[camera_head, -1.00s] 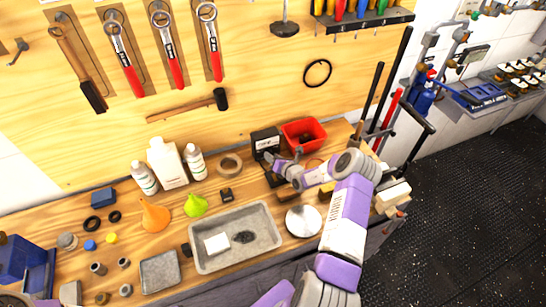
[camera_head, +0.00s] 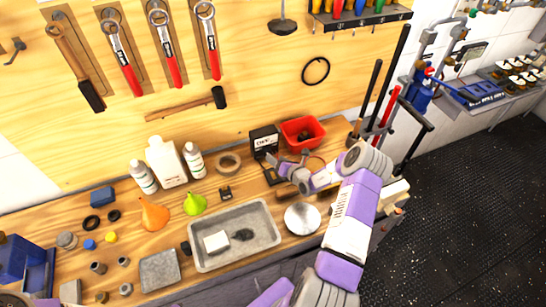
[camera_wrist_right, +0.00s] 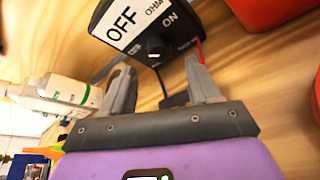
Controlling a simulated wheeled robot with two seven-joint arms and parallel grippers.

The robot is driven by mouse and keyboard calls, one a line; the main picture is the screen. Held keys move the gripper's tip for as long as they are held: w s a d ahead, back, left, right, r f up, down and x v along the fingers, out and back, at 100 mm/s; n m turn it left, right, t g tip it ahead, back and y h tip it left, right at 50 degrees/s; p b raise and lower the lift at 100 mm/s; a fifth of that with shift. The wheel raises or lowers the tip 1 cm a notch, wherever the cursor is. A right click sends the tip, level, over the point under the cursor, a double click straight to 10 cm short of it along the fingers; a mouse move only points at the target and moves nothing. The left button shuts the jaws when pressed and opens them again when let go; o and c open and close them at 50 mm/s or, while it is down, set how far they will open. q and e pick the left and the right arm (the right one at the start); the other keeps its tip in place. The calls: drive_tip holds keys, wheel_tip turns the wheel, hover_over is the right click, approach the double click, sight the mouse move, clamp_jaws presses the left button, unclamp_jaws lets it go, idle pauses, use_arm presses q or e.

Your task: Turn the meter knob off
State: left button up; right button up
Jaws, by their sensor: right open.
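The meter (camera_head: 264,140) is a small black box standing on the bench against the wooden back panel. In the right wrist view its face carries a white OFF label, the words OHM and ON, and a round black knob (camera_wrist_right: 155,46). I cannot tell surely which setting the knob points to. My right gripper (camera_head: 284,166) is in front of the meter. In the right wrist view its two fingers (camera_wrist_right: 162,82) are spread apart, empty, just short of the knob, which shows between and beyond them. My left gripper is out of view.
A red bin (camera_head: 302,134) stands right beside the meter. A tape roll (camera_head: 228,163) and white bottles (camera_head: 166,160) are to its left. A grey tray (camera_head: 268,222) and a round silver plate (camera_head: 302,218) lie in front. Tools hang on the panel.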

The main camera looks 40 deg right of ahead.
drive_tip(key=shift+v, duration=1.5)
